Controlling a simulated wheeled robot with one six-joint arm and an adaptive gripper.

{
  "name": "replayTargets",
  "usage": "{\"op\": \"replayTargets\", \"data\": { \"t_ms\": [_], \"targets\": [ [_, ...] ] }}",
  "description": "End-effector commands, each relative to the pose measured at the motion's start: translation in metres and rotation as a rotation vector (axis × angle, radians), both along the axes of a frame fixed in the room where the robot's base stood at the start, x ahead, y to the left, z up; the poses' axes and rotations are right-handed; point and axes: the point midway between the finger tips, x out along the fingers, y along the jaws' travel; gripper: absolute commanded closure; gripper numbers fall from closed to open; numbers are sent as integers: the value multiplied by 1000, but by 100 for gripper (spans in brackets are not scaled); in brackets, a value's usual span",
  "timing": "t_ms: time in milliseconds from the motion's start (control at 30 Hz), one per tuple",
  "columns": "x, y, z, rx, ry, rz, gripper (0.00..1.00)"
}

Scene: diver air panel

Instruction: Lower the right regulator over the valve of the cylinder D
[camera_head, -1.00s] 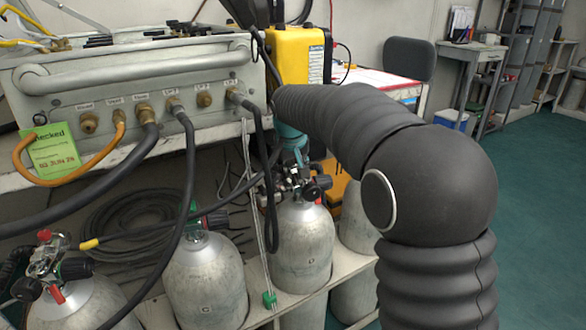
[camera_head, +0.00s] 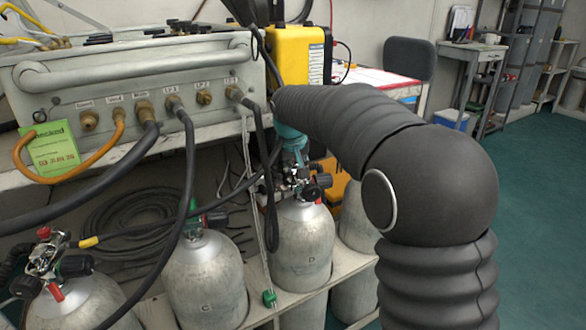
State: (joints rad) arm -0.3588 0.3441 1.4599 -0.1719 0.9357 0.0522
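Cylinder D (camera_head: 303,245) is a grey, rounded-top tank marked "D", standing upright in the rack right of cylinder C (camera_head: 204,278). A metal and black regulator (camera_head: 300,182) with a black knob sits at the top of cylinder D, close over its neck. I cannot tell whether it touches or surrounds the valve, which is hidden. My black arm reaches over from the right, and its teal wrist end (camera_head: 292,140) points down just above the regulator. My gripper's fingers are hidden or too small to make out, so its opening and any hold on the regulator do not show.
The grey air panel (camera_head: 130,85) with fittings and hoses overhangs at the left. A black hose (camera_head: 268,190) hangs close left of the regulator. Another cylinder with a red-knobbed valve (camera_head: 48,268) stands at lower left. A yellow case (camera_head: 298,50) stands behind. Floor is open at right.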

Motion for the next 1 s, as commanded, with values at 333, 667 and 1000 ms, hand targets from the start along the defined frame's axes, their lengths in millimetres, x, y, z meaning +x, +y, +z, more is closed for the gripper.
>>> {"op": "replayTargets", "data": {
  "t_ms": [333, 667, 1000],
  "targets": [
    [-2, -1, -10, -4, 17, -3, 24],
    [-2, -1, -8, -4, 17, -2, 24],
    [-20, 0, 37, -2, 9, -2, 24]
  ]
}}
